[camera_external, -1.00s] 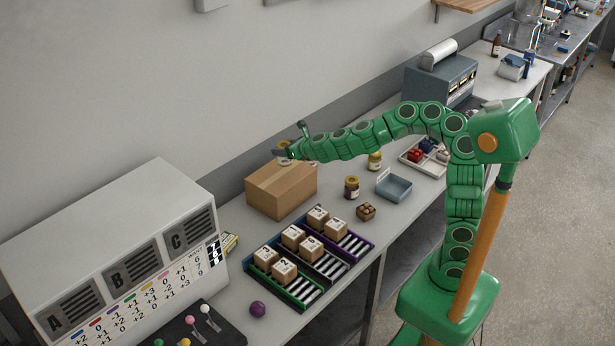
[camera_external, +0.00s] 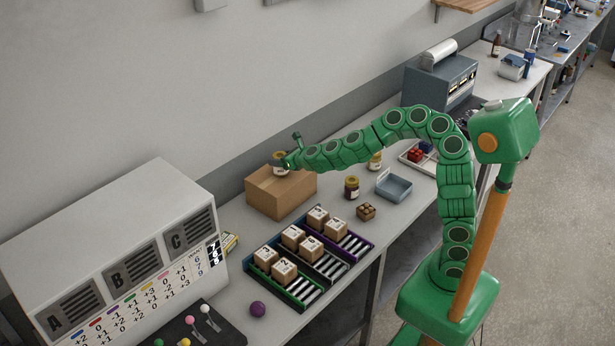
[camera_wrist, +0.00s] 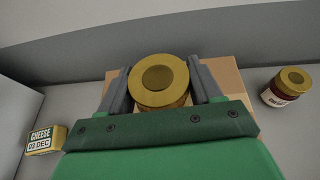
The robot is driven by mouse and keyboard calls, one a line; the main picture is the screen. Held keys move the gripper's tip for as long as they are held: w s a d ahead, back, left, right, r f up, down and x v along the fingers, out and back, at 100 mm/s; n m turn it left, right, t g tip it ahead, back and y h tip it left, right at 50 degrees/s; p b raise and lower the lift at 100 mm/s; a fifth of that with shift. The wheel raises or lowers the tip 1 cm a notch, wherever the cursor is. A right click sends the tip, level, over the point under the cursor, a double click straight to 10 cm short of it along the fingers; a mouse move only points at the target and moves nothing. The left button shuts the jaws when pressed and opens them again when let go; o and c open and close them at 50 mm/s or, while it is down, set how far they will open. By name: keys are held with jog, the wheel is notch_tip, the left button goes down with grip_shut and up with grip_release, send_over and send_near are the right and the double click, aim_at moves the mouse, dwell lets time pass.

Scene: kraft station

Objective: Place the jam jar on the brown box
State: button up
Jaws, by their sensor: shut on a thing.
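My gripper (camera_external: 287,163) is shut on a jam jar with a gold lid (camera_external: 280,157). In the wrist view the jar's gold lid (camera_wrist: 159,80) shows between the two grey fingers of my gripper (camera_wrist: 160,88). The brown box (camera_external: 270,197) stands on the bench near the wall. The jar is at the box's top, towards its back; I cannot tell whether its base touches the box. In the wrist view the box top (camera_wrist: 222,72) shows behind and beside the fingers.
Another gold-lidded jar (camera_external: 351,187) stands right of the box, and one more (camera_external: 375,160) stands behind it, partly hidden by my arm. A blue-grey tray (camera_external: 394,186) and a conveyor rack with small boxes (camera_external: 312,258) are nearby. A cheese package (camera_wrist: 46,139) lies left of the box.

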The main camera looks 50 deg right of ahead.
jog(key=shift+f, duration=0.1)
jog(key=o, duration=1.6)
jog(key=a+v, duration=0.1)
jog(key=v, duration=1.1)
jog(key=shift+d, duration=0.45)
